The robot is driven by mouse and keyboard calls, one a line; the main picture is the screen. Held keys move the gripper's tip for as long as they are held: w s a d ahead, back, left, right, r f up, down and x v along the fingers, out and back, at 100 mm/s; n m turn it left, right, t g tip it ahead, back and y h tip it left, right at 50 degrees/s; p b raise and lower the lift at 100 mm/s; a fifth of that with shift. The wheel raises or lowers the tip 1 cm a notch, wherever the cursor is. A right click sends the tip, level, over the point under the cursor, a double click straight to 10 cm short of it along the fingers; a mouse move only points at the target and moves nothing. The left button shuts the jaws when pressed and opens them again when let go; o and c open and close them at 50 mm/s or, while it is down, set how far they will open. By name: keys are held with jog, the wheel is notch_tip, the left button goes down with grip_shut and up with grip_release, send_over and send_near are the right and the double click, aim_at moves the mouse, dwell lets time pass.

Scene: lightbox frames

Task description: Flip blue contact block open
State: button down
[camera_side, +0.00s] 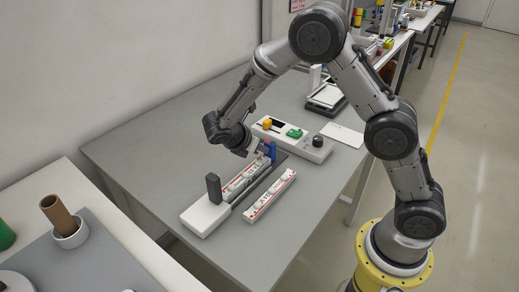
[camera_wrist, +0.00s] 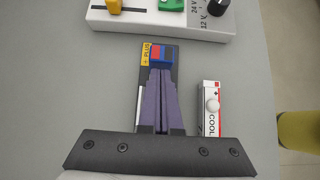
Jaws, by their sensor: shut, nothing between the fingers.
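The blue contact block (camera_side: 270,151) stands up at the far end of a long test fixture (camera_side: 207,214). In the wrist view, the blue block (camera_wrist: 168,54) shows just beyond my fingertips, beside a red patch and a yellow "+ PLUS" label (camera_wrist: 145,54). My gripper (camera_side: 257,150) is shut and empty, close to the block; I cannot tell whether it touches. It also shows in the wrist view (camera_wrist: 161,72), its fingers together and hiding most of the fixture. A white strip (camera_side: 243,180) lies along the fixture, with a dark upright post (camera_side: 214,188) at the near end.
A loose labelled strip (camera_side: 269,195) lies right of the fixture; it shows in the wrist view (camera_wrist: 210,108). Behind stands a white control box (camera_side: 315,151) with a yellow lever, green switch and dark knob (camera_wrist: 217,7). The grey table (camera_side: 140,150) is clear at left.

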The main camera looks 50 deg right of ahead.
aim_at(270, 142)
jog(key=shift+d, duration=1.85)
jog(key=a, duration=0.4)
jog(key=shift+a, duration=0.3)
jog(key=v, duration=1)
jog(key=shift+d, duration=0.2)
